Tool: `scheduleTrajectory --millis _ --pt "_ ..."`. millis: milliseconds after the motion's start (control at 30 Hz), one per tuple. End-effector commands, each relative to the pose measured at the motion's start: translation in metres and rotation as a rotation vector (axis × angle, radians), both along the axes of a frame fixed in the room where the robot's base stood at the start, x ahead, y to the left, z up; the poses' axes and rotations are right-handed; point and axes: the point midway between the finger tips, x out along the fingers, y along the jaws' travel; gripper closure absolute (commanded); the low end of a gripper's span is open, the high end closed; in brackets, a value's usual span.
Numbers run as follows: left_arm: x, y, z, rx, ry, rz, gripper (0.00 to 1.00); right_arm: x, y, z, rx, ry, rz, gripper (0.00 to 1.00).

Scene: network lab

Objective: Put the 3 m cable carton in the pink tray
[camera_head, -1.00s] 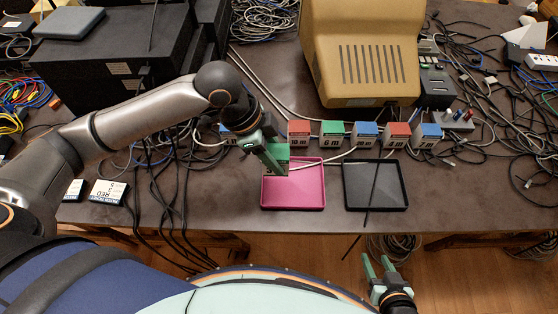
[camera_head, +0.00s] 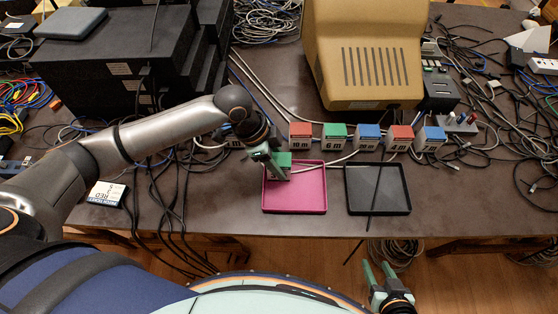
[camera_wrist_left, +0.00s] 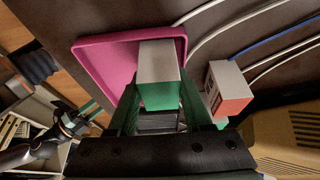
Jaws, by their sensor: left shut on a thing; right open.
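The pink tray (camera_head: 308,207) lies near the table's front edge. My left gripper (camera_head: 272,165) is over the tray's back left part, shut on a green and white carton (camera_head: 284,173). In the left wrist view, the carton (camera_wrist_left: 158,62) sits between the fingers of the left gripper (camera_wrist_left: 157,105), with the pink tray (camera_wrist_left: 98,55) behind it. I cannot tell whether the carton touches the tray floor. Its length label is not readable. My right gripper (camera_head: 378,273) is open and empty in front of the table.
A dark tray (camera_head: 390,205) lies right of the pink one, with a thin cable across it. Behind stand several cartons, including a red 10 m carton (camera_head: 300,136) and a green 6 m carton (camera_head: 335,137). A tan monitor (camera_head: 365,65) and black boxes (camera_head: 115,70) stand further back.

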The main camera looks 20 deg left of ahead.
Motion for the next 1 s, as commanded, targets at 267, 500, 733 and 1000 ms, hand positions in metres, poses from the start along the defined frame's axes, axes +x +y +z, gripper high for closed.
scheduleTrajectory --millis 267,500,733,1000 --pt "0.0 0.0 -0.002 0.0 0.001 0.0 0.26 0.0 0.0 0.001 0.0 -0.001 0.001 0.5" --pt "0.0 0.0 -0.002 0.0 0.001 0.0 0.2 0.001 0.0 0.001 0.0 -0.002 0.001 0.5" --pt "-0.001 0.005 0.015 -0.002 -0.002 0.002 0.2 0.001 0.0 0.004 0.001 -0.003 0.001 0.5" --pt "-0.006 0.027 0.069 0.001 -0.004 0.002 0.2 0.001 0.0 0.011 0.0 -0.005 0.0 0.5"
